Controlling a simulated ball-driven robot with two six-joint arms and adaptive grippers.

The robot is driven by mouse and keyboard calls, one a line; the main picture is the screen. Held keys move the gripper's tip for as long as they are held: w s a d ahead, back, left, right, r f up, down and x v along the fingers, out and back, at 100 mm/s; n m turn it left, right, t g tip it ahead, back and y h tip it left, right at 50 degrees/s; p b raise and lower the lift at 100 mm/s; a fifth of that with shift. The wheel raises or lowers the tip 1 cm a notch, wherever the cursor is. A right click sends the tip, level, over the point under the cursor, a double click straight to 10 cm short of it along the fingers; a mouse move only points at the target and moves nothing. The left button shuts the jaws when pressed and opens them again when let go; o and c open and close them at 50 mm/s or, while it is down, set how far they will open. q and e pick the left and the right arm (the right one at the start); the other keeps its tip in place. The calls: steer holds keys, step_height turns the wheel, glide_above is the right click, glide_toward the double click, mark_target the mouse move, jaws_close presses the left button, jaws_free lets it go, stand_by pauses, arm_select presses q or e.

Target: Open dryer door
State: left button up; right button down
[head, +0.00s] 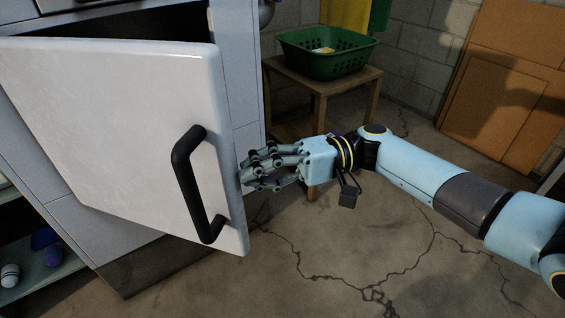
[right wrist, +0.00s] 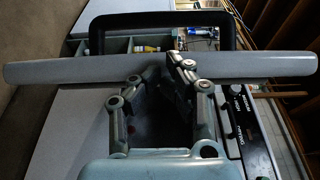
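The white dryer door (head: 115,130) stands partly open in the head view, swung out from the machine. Its black handle (head: 186,185) is on the outer face near the free edge. My right gripper (head: 250,168) is at that free edge, to the right of the handle and not around it. In the right wrist view the door edge (right wrist: 60,70) runs across, with the handle (right wrist: 120,18) above it. The gripper's fingers (right wrist: 157,72) are apart with nothing between them, their tips at the edge; I cannot tell whether they touch it. My left gripper is not in view.
A wooden stool (head: 318,84) with a green basket (head: 325,58) stands behind my right gripper. Brown panels (head: 510,85) lean on the back wall. A low shelf (head: 45,272) with bottles is at the lower left. The cracked floor (head: 330,255) in front is clear.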

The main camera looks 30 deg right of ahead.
mark_target(228, 186)
steer(key=a, duration=0.4)
steer(key=shift+s+a+r+p, duration=0.25)
steer(key=shift+a+r+p, duration=0.05)
steer(key=shift+a+p, duration=0.05)
steer(key=shift+a+f, duration=0.1)
steer(key=shift+a, duration=0.2)
steer(key=shift+w, duration=0.1)
steer(key=shift+s+a+t, duration=0.2)
steer(key=shift+a+t, duration=0.15)
steer(key=shift+t, duration=0.05)
